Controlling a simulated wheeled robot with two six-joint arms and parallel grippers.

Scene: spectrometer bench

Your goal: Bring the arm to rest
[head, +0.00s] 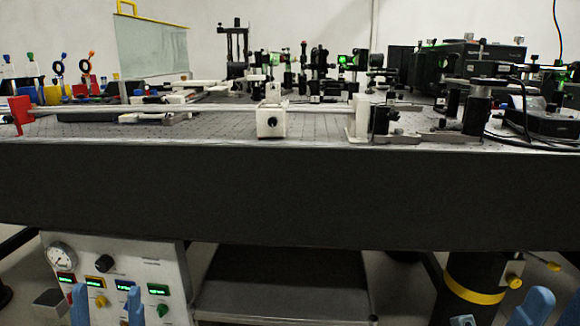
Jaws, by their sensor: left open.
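My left gripper (108,304) shows at the bottom left of the head view as two upright blue fingertips with a clear gap between them. It is open and nothing is between the fingers. It is below the optical table (290,190), in front of the control panel. Blue parts of my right gripper (532,306) show at the bottom right, cut off by the frame edge. Its jaw opening cannot be made out. The rest of both arms is out of view.
The table's thick dark front edge crosses the whole view. On top are a rail with a white carriage (271,120), a red end block (20,112), a clear panel (152,50) and several optical mounts. Below are a control panel (150,275) and a dark leg with a yellow band (472,290).

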